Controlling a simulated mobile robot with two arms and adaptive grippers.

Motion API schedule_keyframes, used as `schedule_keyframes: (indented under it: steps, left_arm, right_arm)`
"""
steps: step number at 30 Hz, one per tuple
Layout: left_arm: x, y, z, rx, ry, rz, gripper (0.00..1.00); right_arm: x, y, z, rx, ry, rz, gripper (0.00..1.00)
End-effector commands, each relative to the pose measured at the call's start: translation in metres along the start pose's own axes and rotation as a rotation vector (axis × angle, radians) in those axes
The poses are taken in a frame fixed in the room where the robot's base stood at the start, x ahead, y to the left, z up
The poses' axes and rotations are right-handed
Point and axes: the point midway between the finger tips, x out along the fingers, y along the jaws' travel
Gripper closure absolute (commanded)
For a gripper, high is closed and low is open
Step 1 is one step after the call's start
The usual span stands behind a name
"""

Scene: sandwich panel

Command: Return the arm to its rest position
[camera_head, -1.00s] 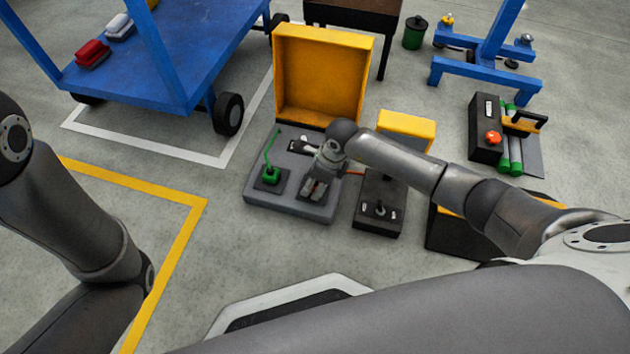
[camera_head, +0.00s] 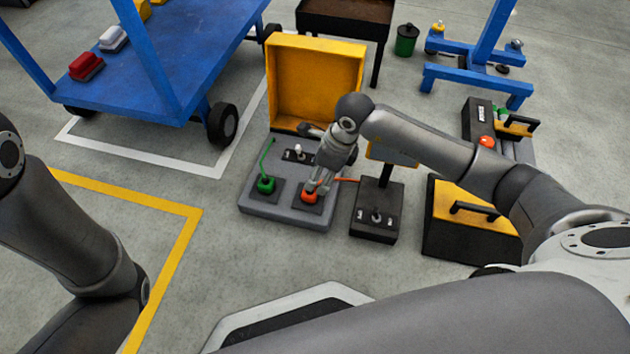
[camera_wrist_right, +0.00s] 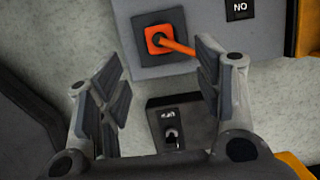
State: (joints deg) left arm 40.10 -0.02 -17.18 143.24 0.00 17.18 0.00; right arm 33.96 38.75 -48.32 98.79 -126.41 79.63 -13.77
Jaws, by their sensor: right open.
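My right gripper (camera_head: 318,187) is open over the grey panel base (camera_head: 284,212). An orange plug (camera_head: 308,197) with an orange cable sits on a dark square socket just below its fingertips. In the right wrist view my open gripper (camera_wrist_right: 160,80) has nothing between its fingers; the orange plug (camera_wrist_right: 157,40) lies beyond the fingertips, its cable running behind the right finger. A green plug (camera_head: 266,184) with a green cable is on the left of the panel. My left arm shows at the left edge, but its gripper is outside the view.
A yellow upright panel (camera_head: 316,85) stands behind the base. A black switch box (camera_head: 377,212) is close on the right; it also shows in the wrist view (camera_wrist_right: 180,122). A black and yellow toolbox (camera_head: 470,225) lies under my right arm. A blue cart (camera_head: 190,60) is back left.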

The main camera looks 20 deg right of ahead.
Motion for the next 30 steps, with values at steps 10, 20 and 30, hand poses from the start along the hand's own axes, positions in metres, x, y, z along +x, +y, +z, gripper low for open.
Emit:
schedule_keyframes:
  steps: [10,20,30]
  left_arm:
    - [0.0,0.0,0.0,0.0,0.0,0.001,0.68]
    - [0.0,0.0,0.0,0.0,0.0,0.001,0.68]
    - [-0.001,-0.005,0.016,-0.005,-0.043,-0.014,0.68]
  right_arm:
    - [-0.02,0.0,0.0,0.0,0.001,0.0,0.4]
    - [-0.02,0.0,0.0,0.0,0.0,0.0,0.4]
    - [-0.034,0.068,0.032,0.019,-0.108,0.202,0.4]
